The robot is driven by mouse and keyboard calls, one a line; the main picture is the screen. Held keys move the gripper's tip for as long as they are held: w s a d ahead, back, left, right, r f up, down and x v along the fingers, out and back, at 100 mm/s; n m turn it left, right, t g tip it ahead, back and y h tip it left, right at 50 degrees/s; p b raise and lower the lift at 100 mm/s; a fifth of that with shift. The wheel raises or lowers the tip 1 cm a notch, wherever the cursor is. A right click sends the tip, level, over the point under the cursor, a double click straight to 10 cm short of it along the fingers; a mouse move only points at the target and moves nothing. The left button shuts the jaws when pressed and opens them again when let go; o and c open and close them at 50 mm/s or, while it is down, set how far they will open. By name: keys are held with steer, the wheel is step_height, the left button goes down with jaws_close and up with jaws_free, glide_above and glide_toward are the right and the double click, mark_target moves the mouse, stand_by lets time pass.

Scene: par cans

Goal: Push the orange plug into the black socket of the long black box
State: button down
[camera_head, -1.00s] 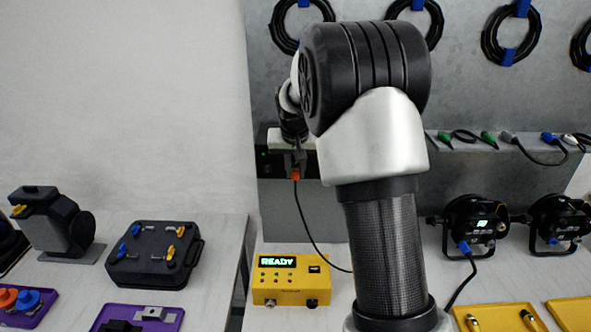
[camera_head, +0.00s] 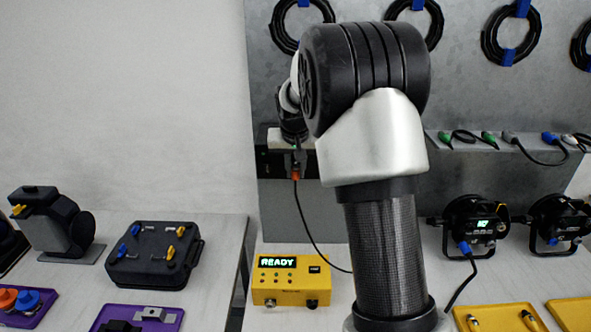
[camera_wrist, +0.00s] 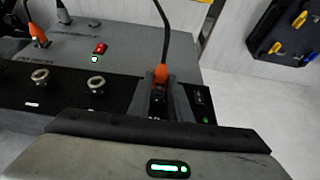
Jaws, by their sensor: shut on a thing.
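The orange plug (camera_wrist: 160,74) sits between the grey fingers of my gripper (camera_wrist: 165,100) in the wrist view, with its black cable rising from it. My gripper is shut on it. The long black box (camera_wrist: 65,92) runs across the wrist view under the fingers, with silver round connectors to the left of the plug. The fingers hide the plug's front end and the black socket, so I cannot tell how far in it is. In the head view the orange plug (camera_head: 295,175) shows below my gripper (camera_head: 295,162), at the box's green-lit end (camera_head: 263,152).
Another orange plug (camera_wrist: 38,30) and a red switch (camera_wrist: 101,47) are left of my gripper. A yellow box reading READY (camera_head: 290,279) stands below, near the hanging cable. Lamps (camera_head: 475,222) stand to the right. A black case (camera_head: 152,255) lies left.

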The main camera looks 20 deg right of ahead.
steer(key=shift+w+d+p, duration=0.2)
steer(key=shift+w+p, duration=0.15)
steer(key=shift+w, duration=0.3)
stand_by(0.4)
steer(key=c, duration=1.5)
jaws_free()
steer(key=shift+c, duration=0.2)
